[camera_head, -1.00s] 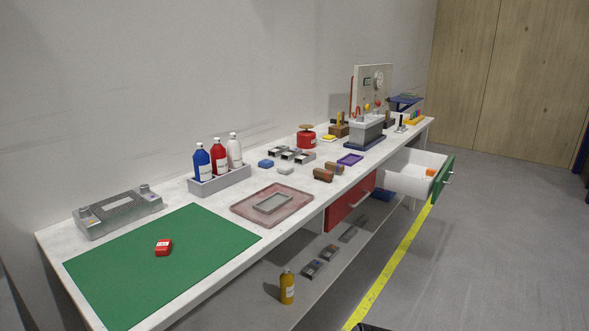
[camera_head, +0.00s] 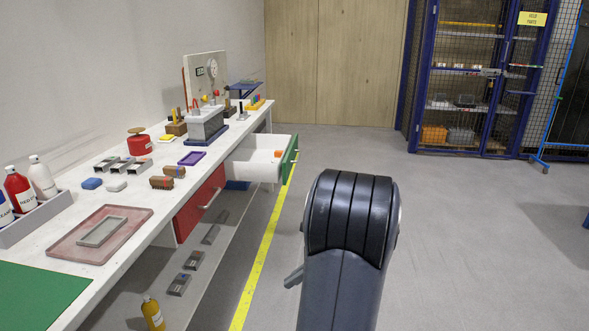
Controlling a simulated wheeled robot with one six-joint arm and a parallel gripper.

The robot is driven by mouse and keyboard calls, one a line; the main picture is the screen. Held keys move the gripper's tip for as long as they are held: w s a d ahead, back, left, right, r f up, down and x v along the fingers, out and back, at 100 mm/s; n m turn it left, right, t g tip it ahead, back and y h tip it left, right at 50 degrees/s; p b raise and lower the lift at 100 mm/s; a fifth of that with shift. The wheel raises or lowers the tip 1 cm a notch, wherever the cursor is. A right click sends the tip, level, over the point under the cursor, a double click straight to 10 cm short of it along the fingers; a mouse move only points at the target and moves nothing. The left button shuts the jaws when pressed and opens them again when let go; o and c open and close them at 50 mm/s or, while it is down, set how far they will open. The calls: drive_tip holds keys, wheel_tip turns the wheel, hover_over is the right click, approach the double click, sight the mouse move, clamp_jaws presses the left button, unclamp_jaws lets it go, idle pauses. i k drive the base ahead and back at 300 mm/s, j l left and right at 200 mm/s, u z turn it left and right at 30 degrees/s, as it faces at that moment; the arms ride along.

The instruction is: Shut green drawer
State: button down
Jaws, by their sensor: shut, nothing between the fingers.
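The green drawer (camera_head: 290,158) is open, pulled out from the bench towards the aisle. Its front panel is green with a handle on the outside, and its white box shows behind it. A small orange item (camera_head: 278,153) is inside it. My arm's dark rounded link stands in the foreground, right of the bench and apart from the drawer. My gripper cannot be seen.
The red drawer (camera_head: 198,206) is nearer and looks shut. The white bench (camera_head: 112,225) carries bottles, trays, brushes and a grey fixture. A shelf below holds small items. The floor (camera_head: 440,230) right of the yellow line is clear. A blue mesh cage (camera_head: 480,85) stands behind.

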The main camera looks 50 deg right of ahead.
sight(259, 155)
drive_tip(key=i+l, duration=0.25)
drive_tip(key=l, duration=0.25)
drive_tip(key=i+l+z, duration=0.1)
drive_tip(key=i+l, duration=0.15)
drive_tip(key=l, duration=0.2)
drive_tip(key=i+l, duration=0.3)
drive_tip(key=l, duration=0.15)
drive_tip(key=i+l, duration=0.25)
drive_tip(key=l, duration=0.25)
drive_tip(key=i+l+z, duration=0.1)
drive_tip(key=i+l, duration=0.2)
drive_tip(key=l, duration=0.15)
drive_tip(key=i+l, duration=0.3)
drive_tip(key=l+z, duration=0.05)
drive_tip(key=l, duration=0.1)
